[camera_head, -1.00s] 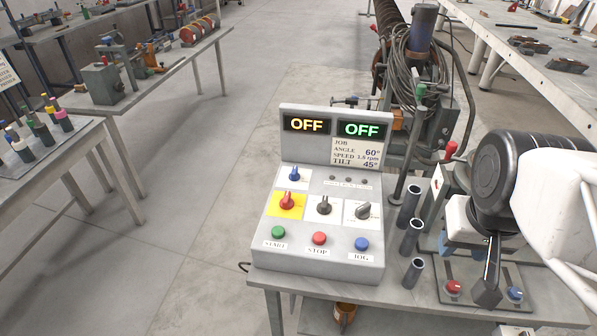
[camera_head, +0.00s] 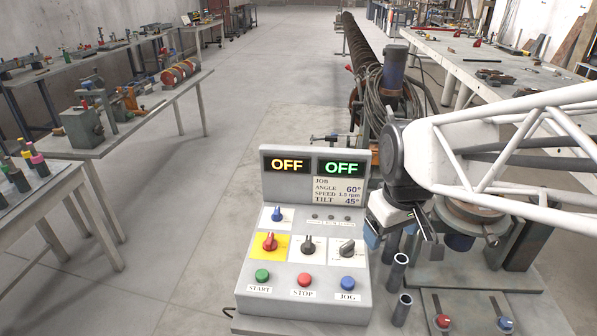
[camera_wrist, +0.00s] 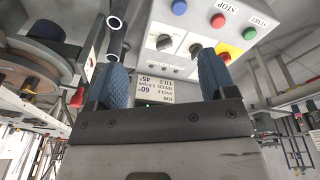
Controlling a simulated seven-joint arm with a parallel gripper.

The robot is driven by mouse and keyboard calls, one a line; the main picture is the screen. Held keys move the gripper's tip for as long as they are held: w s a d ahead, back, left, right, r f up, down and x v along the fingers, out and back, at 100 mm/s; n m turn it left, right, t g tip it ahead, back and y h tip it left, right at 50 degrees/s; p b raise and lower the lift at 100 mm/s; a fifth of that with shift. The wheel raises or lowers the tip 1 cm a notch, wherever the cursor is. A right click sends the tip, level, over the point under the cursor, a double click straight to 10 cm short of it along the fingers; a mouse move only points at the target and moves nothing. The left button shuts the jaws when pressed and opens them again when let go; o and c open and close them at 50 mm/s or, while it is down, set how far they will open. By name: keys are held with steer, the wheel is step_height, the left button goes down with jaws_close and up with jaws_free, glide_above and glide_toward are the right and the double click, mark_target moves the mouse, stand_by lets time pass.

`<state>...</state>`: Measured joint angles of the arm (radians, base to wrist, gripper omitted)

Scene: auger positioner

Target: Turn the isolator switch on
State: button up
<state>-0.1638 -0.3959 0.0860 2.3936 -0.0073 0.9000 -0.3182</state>
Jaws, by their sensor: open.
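The control box (camera_head: 301,306) stands on the bench, with two displays reading OFF, one amber and one green. Its red rotary switch (camera_head: 270,242) sits on a yellow plate at the left of the middle row, its handle tilted slightly from upright. My gripper (camera_head: 398,232) is to the right of the box's panel, apart from the red switch, and looks empty. In the wrist view my gripper (camera_wrist: 163,76) shows two blue fingers spread apart. The yellow plate (camera_wrist: 235,50) is beyond the right finger, which hides part of it and the switch.
Upright tubes (camera_head: 398,275) stand right of the box.

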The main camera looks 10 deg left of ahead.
steer(key=w+a+f+n+g, duration=0.1)
steer(key=w+a+f+n, duration=0.15)
steer(key=w+a, duration=0.3)
steer(key=w+a+f+n, duration=0.2)
steer(key=w+a+n, duration=0.25)
steer(key=a, duration=0.25)
steer(key=n, duration=0.5)
glide_above(269, 238)
steer(key=shift+g, duration=0.4)
step_height(269, 238, down, 8)
steer(key=shift+w+f, duration=0.1)
steer(key=shift+f, duration=0.1)
steer(key=shift+f, duration=3.9)
steer(key=c, duration=0.9)
